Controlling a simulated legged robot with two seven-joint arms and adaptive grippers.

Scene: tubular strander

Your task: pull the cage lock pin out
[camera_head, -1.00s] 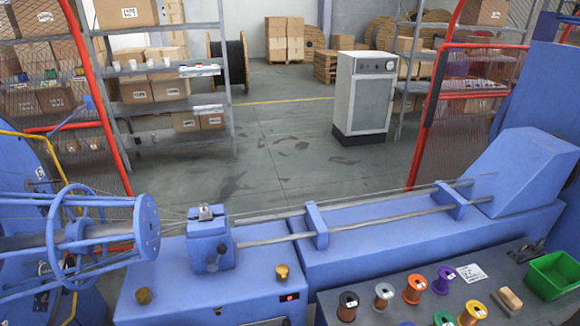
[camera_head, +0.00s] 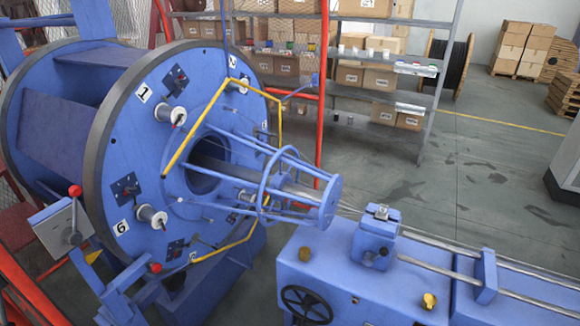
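The blue strander cage (camera_head: 116,171) fills the left side of the view, with numbered plates and small bobbins on its round face. At its lower left stands a grey box with a red-knobbed lever (camera_head: 75,191) pointing up. Lower down, a second red knob (camera_head: 156,267) sits on a blue bracket (camera_head: 127,284) close to the cage's lower edge. I cannot tell for certain which of these is the cage lock pin, and no pin shaft shows clearly. Neither of my grippers is in view.
A yellow bent guard bar (camera_head: 198,123) crosses the cage face. The blue closing die block (camera_head: 375,240) and a black handwheel (camera_head: 307,305) are on the machine bed at right. Red fence posts and shelves (camera_head: 380,95) stand behind.

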